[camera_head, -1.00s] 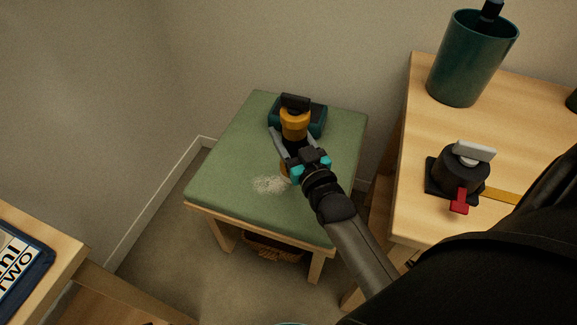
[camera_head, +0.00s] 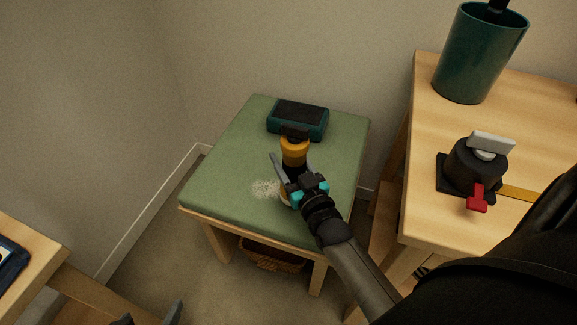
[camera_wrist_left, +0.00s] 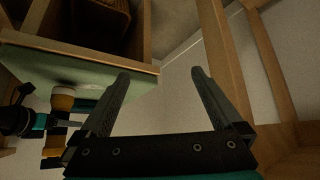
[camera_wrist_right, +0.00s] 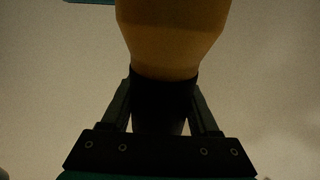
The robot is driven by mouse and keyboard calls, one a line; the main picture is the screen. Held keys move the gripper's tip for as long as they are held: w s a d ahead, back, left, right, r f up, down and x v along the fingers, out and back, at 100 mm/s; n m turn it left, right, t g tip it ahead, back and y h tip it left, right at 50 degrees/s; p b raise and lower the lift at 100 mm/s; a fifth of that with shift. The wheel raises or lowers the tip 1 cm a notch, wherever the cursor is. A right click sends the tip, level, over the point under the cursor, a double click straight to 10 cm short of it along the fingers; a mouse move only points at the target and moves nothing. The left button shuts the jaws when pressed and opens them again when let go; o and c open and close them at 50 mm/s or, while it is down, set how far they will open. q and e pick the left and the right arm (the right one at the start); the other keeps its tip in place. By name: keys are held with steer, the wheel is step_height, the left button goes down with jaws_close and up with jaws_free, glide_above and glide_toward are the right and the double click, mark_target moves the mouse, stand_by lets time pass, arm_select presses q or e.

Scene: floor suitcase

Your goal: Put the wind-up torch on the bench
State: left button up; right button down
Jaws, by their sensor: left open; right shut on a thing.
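The wind-up torch (camera_head: 294,150), yellow with a black middle, is held roughly upright over the green-cushioned bench (camera_head: 225,150). My right gripper (camera_head: 292,172) is shut around its black middle. The right wrist view shows the yellow part of the torch (camera_wrist_right: 172,35) beyond the fingers. I cannot tell whether its lower end touches the cushion. My left gripper (camera_head: 150,316) is open and empty at the bottom edge of the head view. In the left wrist view its fingers (camera_wrist_left: 160,80) are spread, with the torch (camera_wrist_left: 62,102) at left.
A teal box with a black top (camera_head: 298,120) lies at the back of the bench. A pale patch (camera_head: 265,188) marks the cushion; a basket (camera_head: 272,256) sits below. The right table (camera_head: 430,200) bears a teal bin (camera_head: 472,60) and a black device with a red lever (camera_head: 478,165).

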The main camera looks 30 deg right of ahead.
steer(key=shift+f+b, duration=0.35)
steer(key=shift+f, duration=0.2)
arm_select(q)
steer(key=shift+w+d+t+h, duration=0.35)
steer(key=shift+w+d+t, duration=0.2)
steer(key=shift+d, duration=0.15)
steer(key=shift+w+d+t+h, duration=0.4)
steer(key=shift+d+t, duration=0.15)
steer(key=shift+d, duration=0.15)
arm_select(e)
steer(key=shift+f, duration=0.4)
steer(key=shift+f+b, duration=0.2)
steer(key=shift+b, duration=0.1)
steer(key=shift+c, duration=0.7)
jaws_free()
arm_select(q)
steer(key=shift+d+r, duration=0.1)
steer(key=shift+d, duration=0.05)
